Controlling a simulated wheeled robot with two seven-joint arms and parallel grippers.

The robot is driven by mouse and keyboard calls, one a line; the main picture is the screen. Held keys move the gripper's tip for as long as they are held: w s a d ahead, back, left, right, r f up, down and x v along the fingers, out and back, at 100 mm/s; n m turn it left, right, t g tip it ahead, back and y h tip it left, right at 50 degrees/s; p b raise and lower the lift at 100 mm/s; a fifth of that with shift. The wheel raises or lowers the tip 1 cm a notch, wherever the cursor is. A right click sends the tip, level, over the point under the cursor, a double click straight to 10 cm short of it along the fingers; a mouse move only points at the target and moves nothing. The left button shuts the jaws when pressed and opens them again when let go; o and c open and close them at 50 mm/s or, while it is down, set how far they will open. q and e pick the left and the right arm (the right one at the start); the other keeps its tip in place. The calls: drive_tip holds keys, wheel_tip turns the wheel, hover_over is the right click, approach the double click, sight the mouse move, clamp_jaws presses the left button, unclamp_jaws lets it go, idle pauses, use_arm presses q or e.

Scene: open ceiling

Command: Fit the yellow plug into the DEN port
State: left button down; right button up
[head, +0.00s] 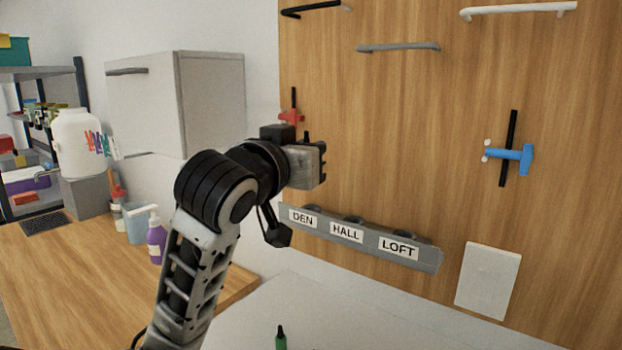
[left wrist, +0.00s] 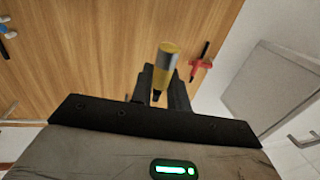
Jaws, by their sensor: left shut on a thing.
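My left gripper (head: 314,163) is raised in front of the wooden panel, above and a little right of the DEN label. In the left wrist view, its black fingers (left wrist: 163,82) are shut on the yellow plug (left wrist: 168,60), which has a grey band and a dark lower end. The plug is hidden in the head view. The grey port strip (head: 428,258) is fixed low on the panel, with the labels DEN (head: 302,218), HALL (head: 346,232) and LOFT (head: 398,248). Dark round parts show partly behind its top edge. The DEN opening cannot be made out. My right gripper is out of view.
A red-handled fitting (head: 291,117) is on the panel behind my gripper, and a blue-handled one (head: 514,153) is at right. A white plate (head: 488,281) is right of the strip. A green object with a black tip (head: 281,341) stands on the pale surface below.

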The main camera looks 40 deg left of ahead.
use_arm(q)
drive_tip(key=w+a+f, duration=0.1)
drive_tip(key=w+f, duration=0.1)
drive_tip(key=w+a+f, duration=0.2)
drive_tip(key=f, duration=0.1)
drive_tip(key=w+a+f, duration=0.2)
drive_tip(key=shift+w+f+p, duration=0.15)
drive_tip(key=shift+w+p, duration=0.15)
drive_tip(key=shift+p, duration=0.1)
drive_tip(key=shift+w+a+f, duration=0.1)
drive_tip(key=shift+f, duration=0.55)
drive_tip(key=shift+w+a+f, duration=0.1)
drive_tip(key=shift+f, duration=1.05)
drive_tip(key=c, duration=1.4)
unclamp_jaws()
drive_tip(key=shift+o, duration=0.2)
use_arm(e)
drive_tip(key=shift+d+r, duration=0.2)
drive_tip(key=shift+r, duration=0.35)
use_arm(q)
drive_tip(key=shift+d, duration=0.1)
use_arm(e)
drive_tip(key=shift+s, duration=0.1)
